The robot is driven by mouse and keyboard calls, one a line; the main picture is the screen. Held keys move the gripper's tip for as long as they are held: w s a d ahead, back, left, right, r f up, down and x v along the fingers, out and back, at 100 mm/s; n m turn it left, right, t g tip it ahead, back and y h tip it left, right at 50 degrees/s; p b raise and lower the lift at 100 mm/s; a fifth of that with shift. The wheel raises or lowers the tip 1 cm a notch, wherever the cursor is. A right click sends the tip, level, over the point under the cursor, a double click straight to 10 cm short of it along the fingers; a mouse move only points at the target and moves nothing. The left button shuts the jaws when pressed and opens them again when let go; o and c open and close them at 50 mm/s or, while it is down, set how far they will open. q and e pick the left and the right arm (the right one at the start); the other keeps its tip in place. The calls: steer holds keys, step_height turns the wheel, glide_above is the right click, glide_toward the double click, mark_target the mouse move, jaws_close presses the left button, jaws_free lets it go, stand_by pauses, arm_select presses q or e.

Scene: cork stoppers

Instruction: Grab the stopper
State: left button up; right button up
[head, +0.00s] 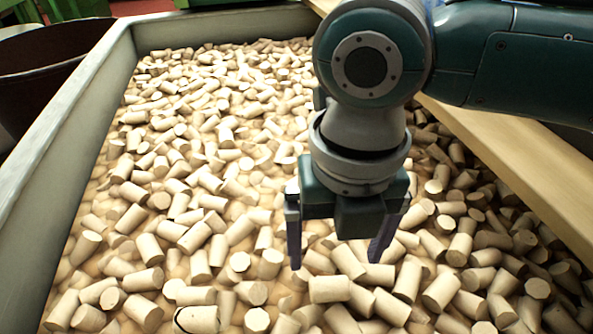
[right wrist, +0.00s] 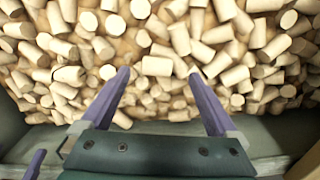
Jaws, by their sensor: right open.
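Many pale cork stoppers (head: 330,289) lie jumbled in a large bin, and which one the task means cannot be told. My right gripper (head: 336,255) points down over the stoppers near the front of the bin in the head view. Its two purple fingers are spread apart with nothing between them. In the right wrist view the open fingers (right wrist: 160,72) reach over stoppers, with one stopper (right wrist: 157,66) showing between and just beyond the tips. Whether the fingertips touch any stopper cannot be told. My left gripper is not in view.
The bin's grey left wall (head: 62,140) and a wooden plank edge (head: 510,160) on the right border the stoppers. A dark round tub (head: 40,65) stands outside at the left. The space above the stoppers left of my arm is free.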

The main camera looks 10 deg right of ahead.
mark_target(329, 278)
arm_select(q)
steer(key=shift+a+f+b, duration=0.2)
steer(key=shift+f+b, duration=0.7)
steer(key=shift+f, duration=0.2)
arm_select(e)
steer(key=f, duration=0.5)
steer(key=shift+s+a, duration=0.1)
steer(key=shift+a, duration=0.1)
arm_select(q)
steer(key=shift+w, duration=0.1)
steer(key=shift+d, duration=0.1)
arm_select(e)
steer(key=c, duration=1.4)
